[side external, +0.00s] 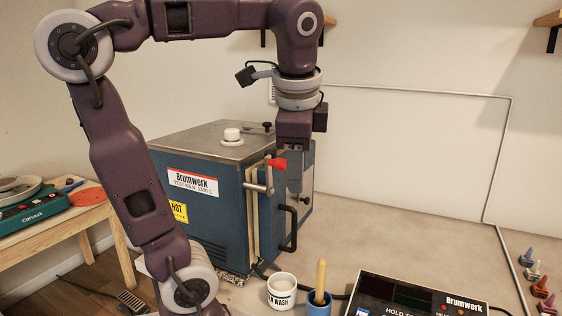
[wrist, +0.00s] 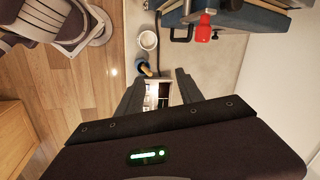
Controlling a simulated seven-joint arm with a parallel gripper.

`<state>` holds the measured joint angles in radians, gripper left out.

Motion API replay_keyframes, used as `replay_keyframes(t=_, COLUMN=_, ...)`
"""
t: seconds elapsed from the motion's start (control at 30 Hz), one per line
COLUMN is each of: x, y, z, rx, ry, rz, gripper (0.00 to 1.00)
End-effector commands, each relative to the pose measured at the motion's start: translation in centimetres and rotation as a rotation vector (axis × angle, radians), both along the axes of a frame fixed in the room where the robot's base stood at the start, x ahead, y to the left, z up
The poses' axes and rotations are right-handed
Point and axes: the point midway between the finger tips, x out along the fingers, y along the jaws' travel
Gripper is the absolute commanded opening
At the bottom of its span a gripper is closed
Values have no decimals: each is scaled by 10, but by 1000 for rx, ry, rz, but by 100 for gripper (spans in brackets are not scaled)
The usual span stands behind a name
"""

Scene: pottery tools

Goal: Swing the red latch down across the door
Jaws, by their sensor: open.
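The red latch (side external: 277,163) is at the upper left edge of the kiln door (side external: 271,216) in the side view. My gripper (side external: 295,190) hangs pointing down in front of the door's upper part, just right of the red grip, and partly hides the door. In the wrist view, the red grip (wrist: 204,28) is near the top, outside the space between my fingers. My gripper (wrist: 160,86) is open with nothing between its fingers. Contact with the latch cannot be made out.
A black door handle (side external: 291,228) sticks out below my gripper. The blue kiln (side external: 210,208) has a knob on top. A white cup (side external: 282,292), a blue cup with a yellow stick (side external: 319,300) and a controller box (side external: 415,296) stand in front.

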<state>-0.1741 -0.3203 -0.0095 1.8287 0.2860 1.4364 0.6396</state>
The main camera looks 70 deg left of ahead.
Motion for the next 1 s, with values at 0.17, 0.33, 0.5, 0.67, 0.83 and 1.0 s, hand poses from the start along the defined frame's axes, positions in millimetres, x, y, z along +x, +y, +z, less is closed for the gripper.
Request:
replay_keyframes(t=0.17, x=17, y=60, z=41, rx=112, ry=283, rz=-109, gripper=44)
replay_keyframes(t=0.33, x=16, y=76, z=42, rx=122, ry=360, rz=-134, gripper=44)
replay_keyframes(t=0.5, x=10, y=90, z=12, rx=120, ry=360, rz=-135, gripper=44)
replay_keyframes(t=0.67, x=8, y=99, z=-8, rx=121, ry=357, rz=-135, gripper=44)
replay_keyframes(t=0.83, x=8, y=101, z=-13, rx=121, ry=353, rz=-136, gripper=44)
replay_keyframes(t=1.0, x=8, y=101, z=-13, rx=121, ry=353, rz=-136, gripper=36)
